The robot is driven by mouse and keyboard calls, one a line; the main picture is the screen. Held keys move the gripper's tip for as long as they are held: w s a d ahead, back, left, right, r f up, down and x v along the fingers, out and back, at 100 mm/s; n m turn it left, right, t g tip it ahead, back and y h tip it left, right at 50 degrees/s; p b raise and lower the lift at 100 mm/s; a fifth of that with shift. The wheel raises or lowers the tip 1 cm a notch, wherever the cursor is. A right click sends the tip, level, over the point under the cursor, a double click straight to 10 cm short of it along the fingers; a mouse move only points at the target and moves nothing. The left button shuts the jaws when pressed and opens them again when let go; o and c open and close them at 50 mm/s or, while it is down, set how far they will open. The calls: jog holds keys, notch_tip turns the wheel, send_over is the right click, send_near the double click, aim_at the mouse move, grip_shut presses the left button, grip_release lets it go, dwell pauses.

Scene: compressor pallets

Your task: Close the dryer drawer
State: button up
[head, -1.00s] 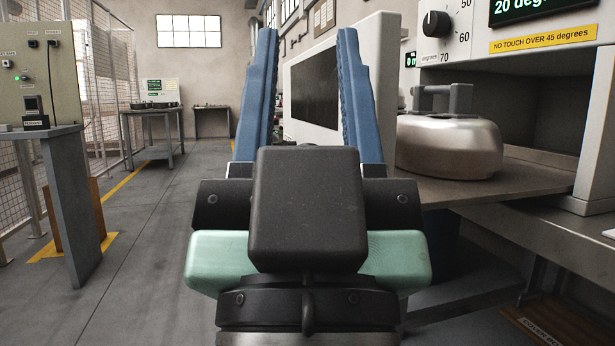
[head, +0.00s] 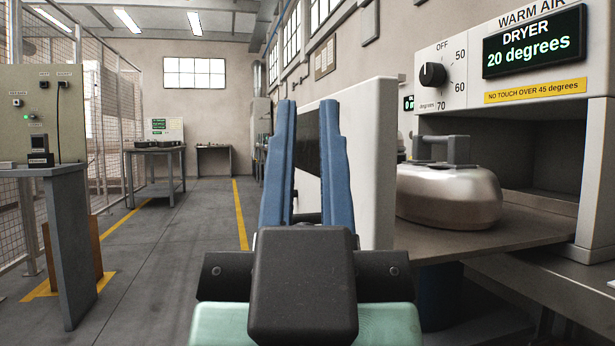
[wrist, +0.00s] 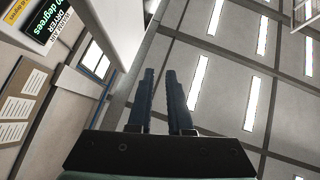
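The dryer drawer is pulled out, with its grey plate (head: 470,243) sticking out from the dryer (head: 550,110). Its upright white front panel (head: 370,165) stands at the plate's outer end. A rounded metal piece with a dark grey handle (head: 445,196) rests on the plate. My gripper (head: 307,105) is in front of the panel in the head view and overlaps its left part. Its two blue fingers stand apart with a narrow gap and hold nothing. In the wrist view the fingers (wrist: 160,72) point up toward the ceiling. I cannot tell whether they touch the panel.
The dryer display reads 20 degrees, above a yellow warning label (head: 535,91). A grey bench (head: 62,230) with a control box stands at the left by a wire fence. Tables (head: 155,152) stand farther back. The floor aisle between is clear.

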jog(key=w+p, duration=0.1)
jog(key=w+g+p, duration=0.1)
jog(key=w+a+p, duration=0.1)
jog(key=p, duration=0.1)
jog(key=shift+w+r+n+g+h, duration=0.3)
jog(key=shift+w+h, duration=0.1)
grip_shut()
jog(key=w+a+f+n+g+h+p, duration=0.4)
jog(key=w+a+f+n+g+p, duration=0.25)
jog(key=p, duration=1.35)
jog(key=s+a+r+n+g+h+p, duration=0.15)
jog(key=s+p, duration=0.25)
jog(key=p, duration=0.4)
jog(key=s+a+n+g+h+p, duration=0.1)
jog(key=s+n+g+h+p, duration=0.2)
jog(key=p, duration=0.5)
jog(key=t, duration=0.1)
send_near(317, 181)
jog(key=w, duration=0.4)
jog(key=shift+w+d, duration=0.2)
jog(key=shift+d, duration=0.4)
jog(key=shift+w+d, duration=0.2)
jog(key=shift+d, duration=0.4)
jog(key=shift+w+d, duration=0.1)
jog(key=shift+d, duration=0.25)
jog(key=shift+d, duration=0.1)
